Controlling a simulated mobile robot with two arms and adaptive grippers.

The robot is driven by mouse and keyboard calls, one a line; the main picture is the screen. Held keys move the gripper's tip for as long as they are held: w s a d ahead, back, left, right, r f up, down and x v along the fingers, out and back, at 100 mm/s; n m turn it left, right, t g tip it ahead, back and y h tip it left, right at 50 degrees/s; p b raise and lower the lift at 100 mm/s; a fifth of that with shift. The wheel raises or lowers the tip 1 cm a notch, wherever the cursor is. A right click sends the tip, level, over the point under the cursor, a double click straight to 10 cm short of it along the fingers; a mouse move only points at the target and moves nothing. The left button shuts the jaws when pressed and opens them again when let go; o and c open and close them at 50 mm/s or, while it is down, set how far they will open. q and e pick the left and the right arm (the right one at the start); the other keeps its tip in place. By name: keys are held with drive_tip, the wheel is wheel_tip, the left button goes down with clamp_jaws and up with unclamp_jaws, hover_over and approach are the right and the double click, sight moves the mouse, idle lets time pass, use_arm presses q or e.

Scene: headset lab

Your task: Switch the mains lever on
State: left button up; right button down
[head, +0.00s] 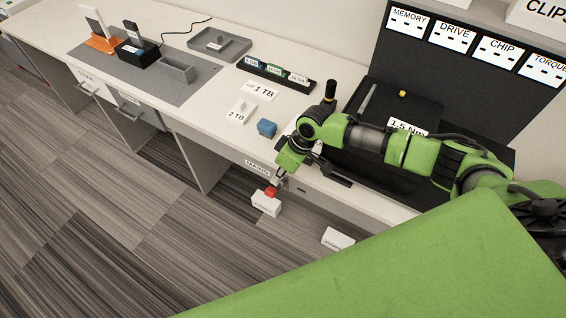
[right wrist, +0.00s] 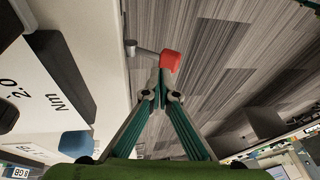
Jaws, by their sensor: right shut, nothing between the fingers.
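The mains lever is a grey arm with a red knob (head: 270,191) above a white box (head: 266,203) at the front of the bench, below the MAINS label (head: 257,168). In the right wrist view the red knob (right wrist: 171,61) is just beyond my fingertips, with its grey arm (right wrist: 146,51) running left towards the bench. My right gripper (head: 276,182) points down at the knob, shut and empty. Its fingertips (right wrist: 160,92) meet close to the knob; I cannot tell whether they touch it. Whether the lever is on or off is unclear. My left gripper is out of view.
My right arm reaches over the bench top (head: 215,130). Another white box (head: 338,239) is right of the lever. The floor (head: 110,220) in front is clear.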

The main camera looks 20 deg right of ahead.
drive_tip(key=shift+s+a+f, duration=0.2)
drive_tip(key=shift+f, duration=0.25)
drive_tip(key=shift+s+a+f, duration=0.15)
drive_tip(key=shift+a+f, duration=0.05)
drive_tip(key=shift+f, duration=0.25)
